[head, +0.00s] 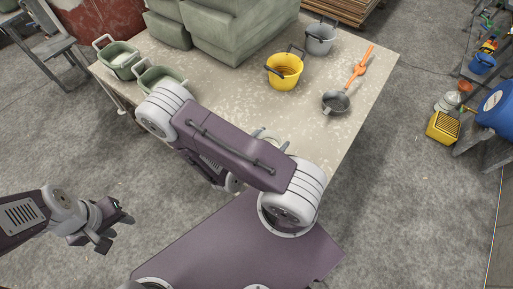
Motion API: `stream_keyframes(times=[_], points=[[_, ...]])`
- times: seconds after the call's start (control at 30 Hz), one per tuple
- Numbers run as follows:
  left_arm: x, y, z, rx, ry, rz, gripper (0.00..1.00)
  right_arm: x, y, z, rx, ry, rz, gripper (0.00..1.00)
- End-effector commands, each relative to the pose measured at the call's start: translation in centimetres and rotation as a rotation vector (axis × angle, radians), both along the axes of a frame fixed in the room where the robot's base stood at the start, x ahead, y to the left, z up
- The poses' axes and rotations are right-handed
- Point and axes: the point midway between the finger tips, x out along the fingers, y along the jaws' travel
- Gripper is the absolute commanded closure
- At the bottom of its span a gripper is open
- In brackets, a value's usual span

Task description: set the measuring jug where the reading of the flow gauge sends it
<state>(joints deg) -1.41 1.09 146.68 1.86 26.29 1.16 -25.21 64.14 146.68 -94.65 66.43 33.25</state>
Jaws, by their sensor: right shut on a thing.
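My left gripper (112,236) hangs over the bare floor at the lower left, well away from the table, with its fingers apart and nothing between them. My right arm (230,145) reaches across the table's front edge, and its bulk hides its gripper. A pale rounded thing (265,135) shows just behind that arm, mostly covered; I cannot tell whether it is the measuring jug. I cannot make out a flow gauge or its reading. A yellow bucket (285,72) and a grey bucket (320,40) stand upright on the table.
A grey dipper (336,102) with an orange handle lies at the table's right. Two green handled tubs (118,60) (160,78) stand at the left, beside large green blocks (240,30). The speckled table top (310,130) is clear at front right.

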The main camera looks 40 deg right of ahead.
Motion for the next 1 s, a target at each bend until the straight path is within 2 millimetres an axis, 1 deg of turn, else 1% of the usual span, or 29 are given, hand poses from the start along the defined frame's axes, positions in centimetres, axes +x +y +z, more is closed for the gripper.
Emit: stream_keyframes(times=[0.07,0.2,0.5,0.63,0.67,0.7,0.83,0.9,1.0], points=[[0.0,0.0,-1.2,0.0,0.0,0.0,0.6,0.6,0.0,-0.9,0.002,-0.005,-0.002,0.93],[0.0,0.0,-4.8,0.0,0.0,0.0,0.6,2.7,-0.4,-2.8,0.002,-0.012,-0.003,0.93],[0.0,0.0,-11.8,0.0,0.0,0.0,0.6,4.7,-0.7,-4.0,0.001,-0.011,-0.001,0.93],[0.0,0.0,-14.7,0.0,0.0,0.0,0.6,6.8,-1.1,-5.3,0.001,-0.012,-0.004,0.93],[0.0,0.0,-15.2,0.0,0.0,0.0,0.6,7.3,-1.2,-5.4,0.001,-0.01,-0.004,0.93],[0.0,0.0,-14.0,0.0,0.001,0.0,0.6,8.1,-1.3,-5.1,-0.001,-0.003,-0.003,0.93],[0.0,0.0,-13.9,0.0,-0.001,0.0,0.6,10.4,-1.7,-6.3,-0.001,-0.003,-0.002,0.93],[0.0,0.0,-13.9,0.0,-0.001,0.0,0.6,11.1,-1.8,-6.7,-0.002,-0.001,-0.001,0.93],[0.0,0.0,-13.9,0.0,0.0,0.0,0.6,11.6,-1.8,-6.9,-0.002,-0.001,0.001,0.93]])
